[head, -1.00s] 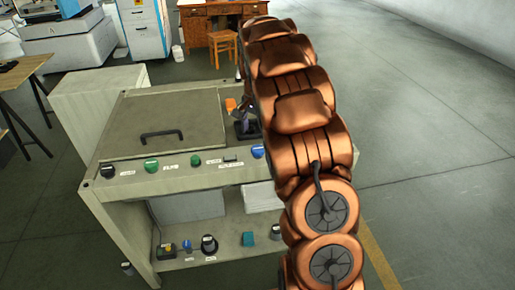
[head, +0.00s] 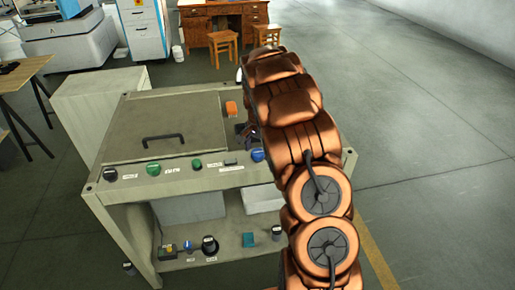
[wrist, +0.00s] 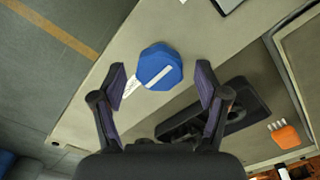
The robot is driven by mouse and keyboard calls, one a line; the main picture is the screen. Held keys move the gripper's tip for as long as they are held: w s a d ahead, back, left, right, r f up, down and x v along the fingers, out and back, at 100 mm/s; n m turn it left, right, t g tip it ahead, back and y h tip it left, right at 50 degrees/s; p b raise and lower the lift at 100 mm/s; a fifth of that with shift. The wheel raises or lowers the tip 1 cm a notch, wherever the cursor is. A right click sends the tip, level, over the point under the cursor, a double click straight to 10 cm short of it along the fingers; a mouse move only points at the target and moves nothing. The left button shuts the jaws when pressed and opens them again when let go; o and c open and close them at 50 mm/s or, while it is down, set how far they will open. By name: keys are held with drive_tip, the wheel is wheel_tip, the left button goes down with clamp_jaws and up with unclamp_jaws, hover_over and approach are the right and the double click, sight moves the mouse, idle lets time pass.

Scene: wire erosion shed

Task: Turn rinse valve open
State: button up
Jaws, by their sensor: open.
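A blue faceted knob (wrist: 160,68) with a white stripe on top lies between my fingertips in the wrist view. Its label is too small to read, so I cannot confirm that it is the rinse valve. In the head view, the blue knob (head: 257,155) is at the right end of the row on the cabinet's front edge, close to my arm. My gripper (wrist: 161,72) is open, one finger on either side of the knob, with gaps showing. I cannot tell its height above the knob. In the head view, my arm mostly hides the gripper.
The grey cabinet (head: 200,181) also bears two green knobs (head: 153,168) (head: 197,164) and a black knob (head: 110,173). A handled lid (head: 150,112) covers its left top. An orange part (wrist: 286,136) lies in the right recess. More controls stand on the lower shelf (head: 225,252).

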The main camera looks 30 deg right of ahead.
drive_tip(key=shift+c, duration=0.2)
drive_tip(key=c, duration=1.1)
